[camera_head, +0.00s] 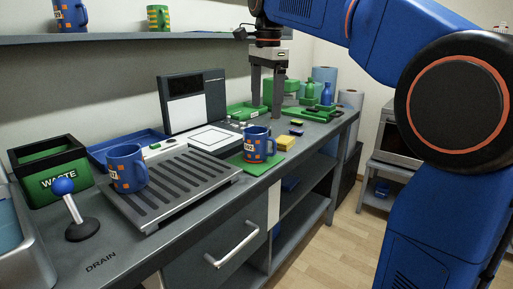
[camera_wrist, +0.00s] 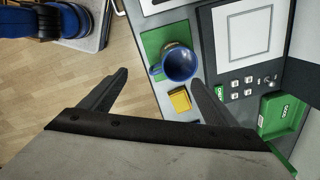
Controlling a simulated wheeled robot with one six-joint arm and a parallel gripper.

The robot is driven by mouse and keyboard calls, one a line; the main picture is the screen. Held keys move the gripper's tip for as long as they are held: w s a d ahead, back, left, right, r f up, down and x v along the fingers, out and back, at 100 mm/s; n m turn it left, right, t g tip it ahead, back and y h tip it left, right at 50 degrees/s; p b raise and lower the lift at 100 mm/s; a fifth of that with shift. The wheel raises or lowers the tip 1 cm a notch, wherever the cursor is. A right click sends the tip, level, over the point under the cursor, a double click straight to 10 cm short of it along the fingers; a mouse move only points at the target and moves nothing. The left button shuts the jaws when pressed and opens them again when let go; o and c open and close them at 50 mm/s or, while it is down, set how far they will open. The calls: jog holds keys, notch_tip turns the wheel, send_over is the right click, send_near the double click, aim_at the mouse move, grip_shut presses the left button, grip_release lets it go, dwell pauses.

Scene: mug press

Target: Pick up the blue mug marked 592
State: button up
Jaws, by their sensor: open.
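A blue mug (camera_head: 257,145) with orange squares and a small white label stands upright on a green mat (camera_head: 236,161). In the wrist view this mug (camera_wrist: 178,62) is seen from above, just beyond my right-hand finger. A second blue mug (camera_head: 126,168) with orange squares and a label stands on the slotted drain rack (camera_head: 208,164). The label numbers are too small to read surely. My gripper (camera_head: 266,112) points down, open and empty, above the counter behind the mat's mug. It also shows in the wrist view (camera_wrist: 158,80), apart from the mug.
A yellow block (camera_head: 286,143) sits beside the mat. A waste bin (camera_head: 52,172) and a blue-knobbed lever (camera_head: 73,205) stand at left. A flat white-panelled machine (camera_head: 208,138) is behind the rack. A shelf (camera_head: 120,38) above holds a blue mug (camera_head: 70,15) and a green mug (camera_head: 158,18).

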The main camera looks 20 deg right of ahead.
jog(key=w+a+r+m, duration=0.1)
jog(key=w+r+m, duration=0.1)
jog(key=w+m, duration=0.15)
send_near(257, 144)
jog(key=shift+n+g, duration=0.25)
jog(key=shift+g, duration=0.05)
jog(key=w+f, duration=0.1)
jog(key=f, duration=0.1)
jog(key=w+f, duration=0.3)
jog(key=f, duration=0.1)
jog(key=shift+w+d+f, duration=0.15)
jog(key=shift+d+f, duration=0.1)
jog(key=shift+d, duration=0.15)
jog(key=shift+d+f, duration=0.15)
jog(key=shift+f, duration=1.15)
jog(key=shift+d+f, duration=0.1)
jog(key=shift+f, duration=1.25)
jog(key=c, duration=1.4)
